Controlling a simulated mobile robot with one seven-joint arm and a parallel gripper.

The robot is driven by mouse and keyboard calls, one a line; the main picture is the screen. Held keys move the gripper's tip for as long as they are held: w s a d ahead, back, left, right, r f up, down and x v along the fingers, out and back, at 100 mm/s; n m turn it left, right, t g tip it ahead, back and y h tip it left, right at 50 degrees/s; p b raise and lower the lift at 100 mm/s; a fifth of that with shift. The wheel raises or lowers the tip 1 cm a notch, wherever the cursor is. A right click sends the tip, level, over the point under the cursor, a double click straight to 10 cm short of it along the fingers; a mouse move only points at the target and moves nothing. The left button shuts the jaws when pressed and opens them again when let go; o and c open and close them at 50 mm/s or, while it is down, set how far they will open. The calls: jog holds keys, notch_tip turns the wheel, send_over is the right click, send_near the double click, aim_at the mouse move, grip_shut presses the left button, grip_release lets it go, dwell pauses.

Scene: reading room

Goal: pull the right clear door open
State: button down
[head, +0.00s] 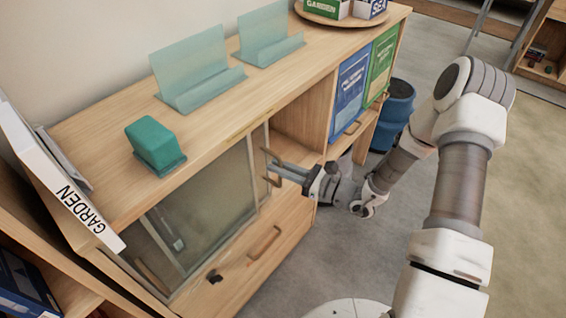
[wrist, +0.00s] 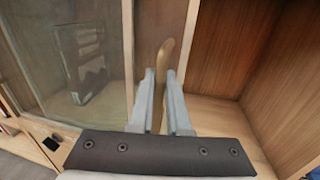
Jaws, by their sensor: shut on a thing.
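The cabinet front has clear panes in pale wooden frames. The large pane on the left (head: 200,205) also shows in the wrist view (wrist: 75,60). The right clear door shows as a narrow framed pane (head: 260,150) beside an opening into the cabinet; in the wrist view its right frame edge (wrist: 191,35) borders that opening. Its upright tan handle (wrist: 166,58) stands between my fingers. My gripper (head: 272,171) reaches in from the right and is shut on this handle; the fingers hide its lower part in the wrist view.
The open wooden compartment (head: 301,125) lies right of the door. A drawer with a handle (head: 264,243) is below. A teal box (head: 155,145) and clear stands (head: 195,75) are on top. A blue bin (head: 397,112) stands at the cabinet's far end. The grey floor in front looks clear.

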jog(key=shift+s+a, duration=0.5)
jog(key=shift+s, duration=0.2)
jog(key=c, duration=0.9)
grip_release()
jog(key=p+v, duration=0.2)
jog(key=v, duration=1.5)
jog(key=shift+d, duration=0.2)
